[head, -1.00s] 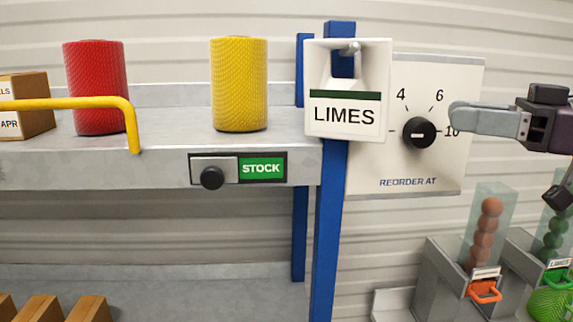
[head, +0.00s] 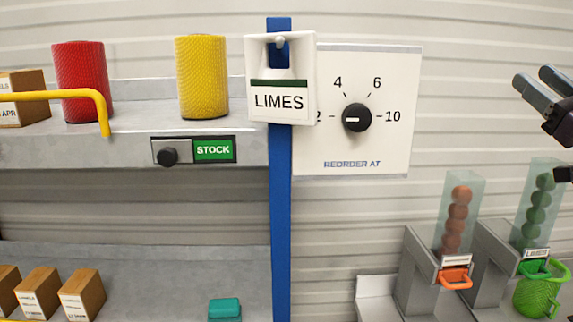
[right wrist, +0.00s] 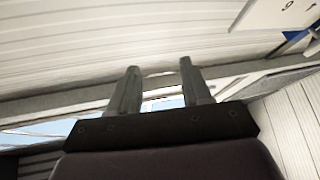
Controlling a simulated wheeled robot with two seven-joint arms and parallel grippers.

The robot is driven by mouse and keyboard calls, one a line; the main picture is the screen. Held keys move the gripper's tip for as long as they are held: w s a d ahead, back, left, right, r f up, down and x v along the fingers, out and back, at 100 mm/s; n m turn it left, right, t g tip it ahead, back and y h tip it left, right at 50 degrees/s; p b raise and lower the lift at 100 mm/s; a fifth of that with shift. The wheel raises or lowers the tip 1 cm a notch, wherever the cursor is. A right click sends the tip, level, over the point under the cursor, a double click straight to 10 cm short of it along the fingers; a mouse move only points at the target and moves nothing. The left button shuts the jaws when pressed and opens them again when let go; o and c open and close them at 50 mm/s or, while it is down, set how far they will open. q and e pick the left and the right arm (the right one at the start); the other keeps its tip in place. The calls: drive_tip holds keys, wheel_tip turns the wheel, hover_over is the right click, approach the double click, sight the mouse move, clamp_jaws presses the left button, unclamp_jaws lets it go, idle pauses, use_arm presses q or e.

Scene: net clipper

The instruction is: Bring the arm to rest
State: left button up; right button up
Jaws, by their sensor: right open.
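My right gripper (head: 546,88) is at the right edge of the head view, its two grey fingers apart and pointing up and left. It is empty and clear of the shelf and dial. In the right wrist view the gripper (right wrist: 160,80) also shows open with nothing between its fingers, against the ribbed wall. My left gripper is not in view.
A LIMES sign (head: 280,90) hangs on a blue post (head: 280,220). Beside it is a REORDER AT dial panel (head: 385,150) with a black knob (head: 356,117). The shelf (head: 130,135) holds red (head: 82,82) and yellow (head: 202,77) rolls. Dispensers (head: 458,220) stand lower right.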

drive_tip(key=w+d+f+m+g+h, duration=0.2)
drive_tip(key=d+f+m+h, duration=0.25)
drive_tip(key=f+h, duration=0.35)
drive_tip(key=w+d+f+m+g+h, duration=0.2)
drive_tip(key=w+d+f+m+h, duration=0.15)
drive_tip(key=f+m+h, duration=0.45)
drive_tip(key=s+a+f+n+g+y+b, duration=0.1)
drive_tip(key=a+f+g, duration=0.15)
drive_tip(key=f, duration=0.65)
drive_tip(key=s+a+f+g+y+b, duration=0.1)
drive_tip(key=f+g, duration=0.3)
drive_tip(key=f, duration=0.5)
drive_tip(key=s+a+f+n+g+y, duration=0.1)
drive_tip(key=s+a+f+g, duration=0.2)
drive_tip(key=f, duration=0.4)
drive_tip(key=s+a+f+g+y, duration=0.2)
drive_tip(key=s+a+f, duration=0.25)
drive_tip(key=f, duration=0.25)
drive_tip(key=s+a+f+n+g+y+b, duration=0.1)
drive_tip(key=s+a+f+g, duration=0.1)
drive_tip(key=s+a+f, duration=0.4)
drive_tip(key=s+a+f+n+g+y+b, duration=0.1)
drive_tip(key=s+a+f, duration=0.5)
drive_tip(key=a, duration=0.6)
drive_tip(key=shift+s+a+f+n+g+y+b, duration=0.2)
drive_tip(key=shift+s+f+n+g+y+b, duration=0.15)
drive_tip(key=shift+s+n+g+y, duration=0.65)
drive_tip(key=shift+s+m+h, duration=0.25)
drive_tip(key=shift+h, duration=0.05)
